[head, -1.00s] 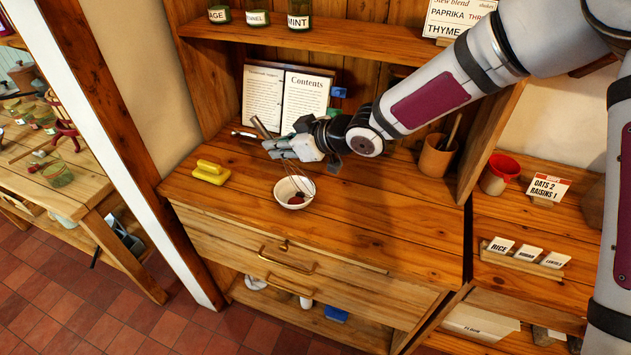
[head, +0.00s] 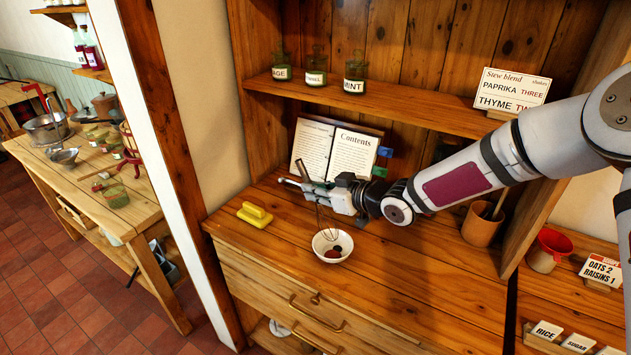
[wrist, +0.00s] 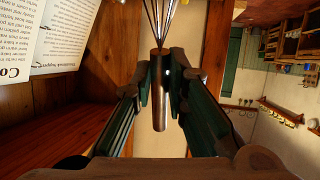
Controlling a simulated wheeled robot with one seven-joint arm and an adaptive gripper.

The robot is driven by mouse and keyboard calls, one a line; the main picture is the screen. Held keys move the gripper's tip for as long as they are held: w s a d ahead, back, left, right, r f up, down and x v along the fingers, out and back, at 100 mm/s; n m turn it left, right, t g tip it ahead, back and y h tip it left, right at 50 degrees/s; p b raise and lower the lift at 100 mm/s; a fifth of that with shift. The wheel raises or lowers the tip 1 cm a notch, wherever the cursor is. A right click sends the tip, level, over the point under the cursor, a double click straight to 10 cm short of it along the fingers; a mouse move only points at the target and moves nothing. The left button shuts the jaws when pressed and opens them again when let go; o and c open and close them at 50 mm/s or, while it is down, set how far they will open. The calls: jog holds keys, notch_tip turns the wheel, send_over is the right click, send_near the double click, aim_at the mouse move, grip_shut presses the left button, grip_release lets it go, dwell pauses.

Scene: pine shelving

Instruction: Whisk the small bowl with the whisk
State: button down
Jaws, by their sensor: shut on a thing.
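The small white bowl (head: 321,252) stands on the wooden counter, with a dark piece and a reddish piece inside. My gripper (head: 308,184) is above the bowl and slightly to its left, shut on the whisk's handle (head: 303,171). The whisk's thin wires (head: 319,218) hang down toward the bowl's left part; whether they touch it cannot be told. In the wrist view, the dark, shiny whisk handle (wrist: 160,105) sits between the two fingers of my gripper (wrist: 162,80), and its wires run off the top edge. The bowl is not in the wrist view.
An open book (head: 335,150) stands behind my gripper. A brown pot (head: 481,226) stands at the counter's right. Jars (head: 355,72) and a sign (head: 510,90) are on the shelf above. The counter's front right is clear.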

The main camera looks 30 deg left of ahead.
jog(key=shift+f+b, duration=0.4)
jog(key=shift+f, duration=1.65)
